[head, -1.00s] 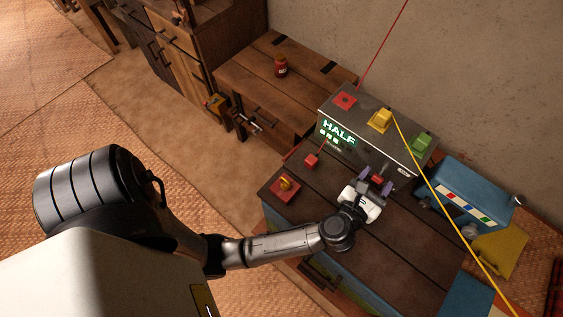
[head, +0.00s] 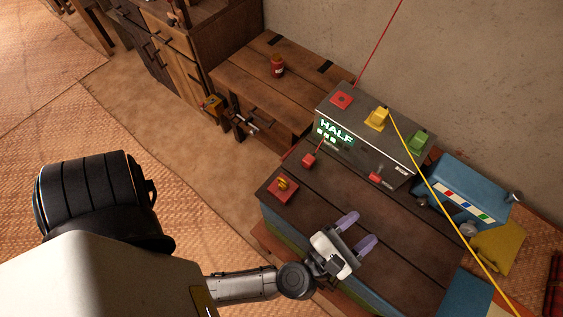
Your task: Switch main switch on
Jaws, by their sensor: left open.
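The grey metal control box (head: 345,152) stands at the back of the dark wooden bench. Its lit green display (head: 337,132) reads "HALF". A small red switch handle (head: 376,177) sticks out low on its front face, right of the display. I cannot read a label saying main switch. My left gripper (head: 358,230) is open and empty over the bench, in front of the red handle and apart from it. Its two purple fingers point toward the box. My right gripper is not in view.
Red (head: 341,100), yellow (head: 376,119) and green (head: 419,140) blocks sit on the box, with red and yellow cords. A red pad with a yellow knob (head: 283,186) and a small red block (head: 308,160) lie left. A blue box (head: 462,190) stands right.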

